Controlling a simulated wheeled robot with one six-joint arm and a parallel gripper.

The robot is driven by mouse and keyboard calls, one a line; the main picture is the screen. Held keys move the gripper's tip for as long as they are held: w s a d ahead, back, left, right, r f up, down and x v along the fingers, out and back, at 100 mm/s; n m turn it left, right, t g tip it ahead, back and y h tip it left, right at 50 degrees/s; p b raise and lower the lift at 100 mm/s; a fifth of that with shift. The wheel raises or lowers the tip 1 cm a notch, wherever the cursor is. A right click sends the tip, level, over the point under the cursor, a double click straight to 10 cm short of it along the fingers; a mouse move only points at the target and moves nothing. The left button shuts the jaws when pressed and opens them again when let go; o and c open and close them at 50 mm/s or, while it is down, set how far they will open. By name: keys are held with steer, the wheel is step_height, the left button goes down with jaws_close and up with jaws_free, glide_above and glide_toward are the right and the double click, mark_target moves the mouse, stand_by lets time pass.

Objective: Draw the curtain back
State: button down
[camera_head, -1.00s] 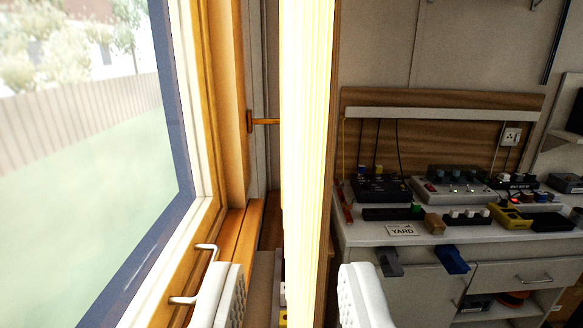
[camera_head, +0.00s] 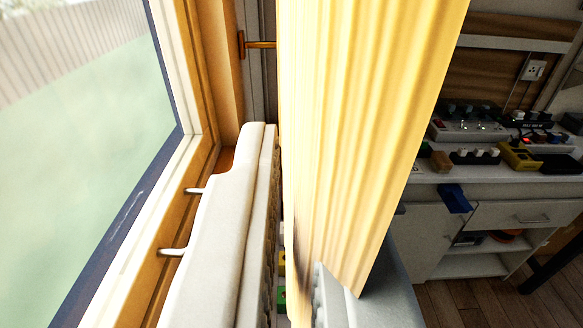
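The pale yellow pleated curtain (camera_head: 350,120) hangs through the middle of the view, lit and slightly fanned toward the right. My gripper (camera_head: 296,270) is at its lower part, with one long white finger left of the curtain and the other finger at its lower right. The curtain's left edge runs down between the fingers. A narrow gap shows between the left finger and the cloth, so the gripper looks open. The right finger partly overlaps the curtain, and its contact with the cloth is hard to tell.
A wooden-framed window (camera_head: 85,150) with two pale handles is close on the left, beside the left finger. An orange bracket (camera_head: 258,44) shows behind the curtain. At right stands a white cabinet (camera_head: 440,235) with radio gear on top and open wooden floor in front.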

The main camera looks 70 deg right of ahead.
steer(key=x, duration=3.5)
steer(key=shift+d, duration=0.3)
steer(key=shift+w+f, duration=0.1)
steer(key=shift+f, duration=0.05)
steer(key=c, duration=1.6)
jaws_free()
steer(key=shift+o, duration=0.2)
steer(key=shift+a, duration=0.15)
steer(key=v, duration=1.7)
